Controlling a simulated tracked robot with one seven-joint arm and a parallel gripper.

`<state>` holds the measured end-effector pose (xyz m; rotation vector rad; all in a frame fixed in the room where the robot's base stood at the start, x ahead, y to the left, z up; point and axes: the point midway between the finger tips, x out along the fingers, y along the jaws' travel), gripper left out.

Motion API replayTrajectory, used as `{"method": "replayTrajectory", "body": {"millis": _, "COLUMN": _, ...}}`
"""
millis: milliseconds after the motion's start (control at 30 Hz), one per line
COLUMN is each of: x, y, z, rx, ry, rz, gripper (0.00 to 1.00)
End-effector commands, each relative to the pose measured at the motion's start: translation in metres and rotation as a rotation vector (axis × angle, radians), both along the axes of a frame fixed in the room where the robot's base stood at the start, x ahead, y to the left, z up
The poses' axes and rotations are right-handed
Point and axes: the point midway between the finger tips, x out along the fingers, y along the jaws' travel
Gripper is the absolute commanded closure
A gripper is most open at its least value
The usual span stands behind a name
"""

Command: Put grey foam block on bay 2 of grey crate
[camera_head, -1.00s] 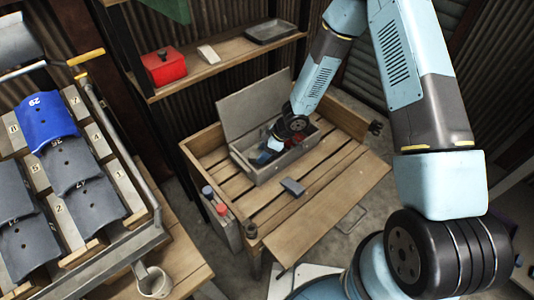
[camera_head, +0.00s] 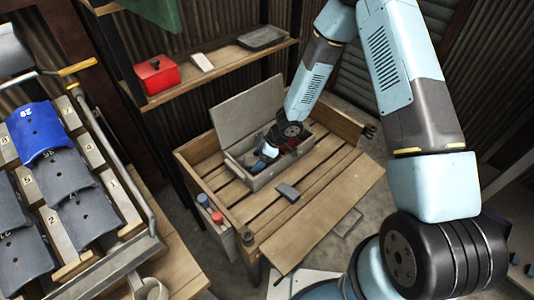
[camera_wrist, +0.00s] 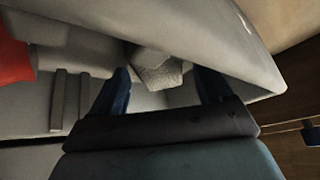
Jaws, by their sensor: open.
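A grey open box with a raised lid (camera_head: 248,103), which I take for the grey crate, stands on the slatted wooden bench. My gripper (camera_head: 264,160) reaches down into it, and its blue fingers are partly hidden by the box wall. In the wrist view my gripper (camera_wrist: 162,80) is open, its two blue fingers apart. A rough pale grey block (camera_wrist: 158,68), likely the grey foam block, shows between and beyond the fingertips; I cannot tell whether they touch it. Two ridges (camera_wrist: 70,100) show in the box at left. No bay number is readable there.
A small dark grey block (camera_head: 288,191) lies on the bench before the box. A red item (camera_wrist: 14,58) is at the wrist view's left edge. A numbered rack (camera_head: 115,187) with blue and grey curved plates stands left. A shelf holds a red box (camera_head: 157,74).

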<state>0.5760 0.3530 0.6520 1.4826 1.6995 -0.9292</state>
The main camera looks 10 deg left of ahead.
Motion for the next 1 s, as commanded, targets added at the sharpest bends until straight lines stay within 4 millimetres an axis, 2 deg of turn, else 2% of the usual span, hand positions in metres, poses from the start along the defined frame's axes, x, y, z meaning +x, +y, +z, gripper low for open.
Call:
{"method": "replayTrajectory", "body": {"millis": 700, "x": 0.011, "y": -0.049, "z": 0.085, "rx": -0.001, "ry": -0.003, "rz": 0.001, "gripper": 0.21}}
{"method": "replayTrajectory", "body": {"millis": 1000, "x": 0.013, "y": -0.059, "z": 0.101, "rx": 0.000, "ry": -0.001, "rz": 0.001, "gripper": 0.21}}
